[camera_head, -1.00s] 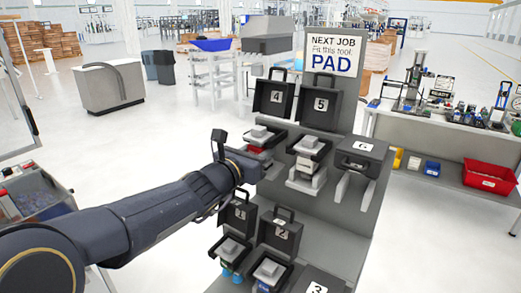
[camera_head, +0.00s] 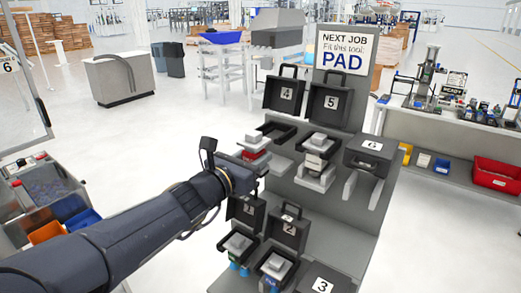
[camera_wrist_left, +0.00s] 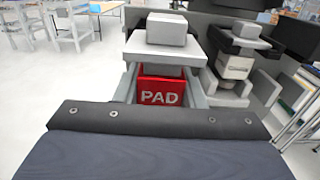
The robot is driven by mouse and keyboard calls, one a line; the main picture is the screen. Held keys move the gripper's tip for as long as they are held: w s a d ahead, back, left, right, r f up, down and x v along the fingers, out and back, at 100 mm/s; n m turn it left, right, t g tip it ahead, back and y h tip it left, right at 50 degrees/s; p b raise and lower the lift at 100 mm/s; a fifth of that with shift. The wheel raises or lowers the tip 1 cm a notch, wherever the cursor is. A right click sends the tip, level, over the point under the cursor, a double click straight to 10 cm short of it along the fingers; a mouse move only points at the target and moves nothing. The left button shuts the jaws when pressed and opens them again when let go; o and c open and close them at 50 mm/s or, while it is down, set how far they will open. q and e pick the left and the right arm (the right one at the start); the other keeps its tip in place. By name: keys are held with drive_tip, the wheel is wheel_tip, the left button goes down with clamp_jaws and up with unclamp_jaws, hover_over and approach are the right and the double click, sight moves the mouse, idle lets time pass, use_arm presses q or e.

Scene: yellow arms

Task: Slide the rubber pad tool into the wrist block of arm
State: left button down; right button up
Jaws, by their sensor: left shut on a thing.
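The rubber pad tool shows as a red body with PAD lettering (camera_wrist_left: 160,97) in the left wrist view, under a grey plate and a small grey block. My right gripper is out of view. I cannot make out the wrist block for certain.
The grey rack carries a PAD sign (camera_head: 345,49), an open case 5 (camera_head: 328,103) with a tool, closed case 6 (camera_head: 369,154) and lower cases 1, 2 and 3. A bench with a READY sign (camera_head: 453,86) stands at right. A cart with bins (camera_head: 48,200) is at left.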

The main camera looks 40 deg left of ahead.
sight(249, 160)
use_arm(q)
drive_tip(key=shift+s+d+r+p, duration=0.15)
drive_tip(key=shift+s+p, duration=0.35)
drive_tip(key=shift+s, duration=1.2)
drive_tip(key=s+d+r+p, duration=0.1)
drive_tip(key=s+p, duration=0.4)
drive_tip(key=s, duration=0.5)
drive_tip(key=shift+r, duration=0.4)
drive_tip(key=shift+d, duration=0.1)
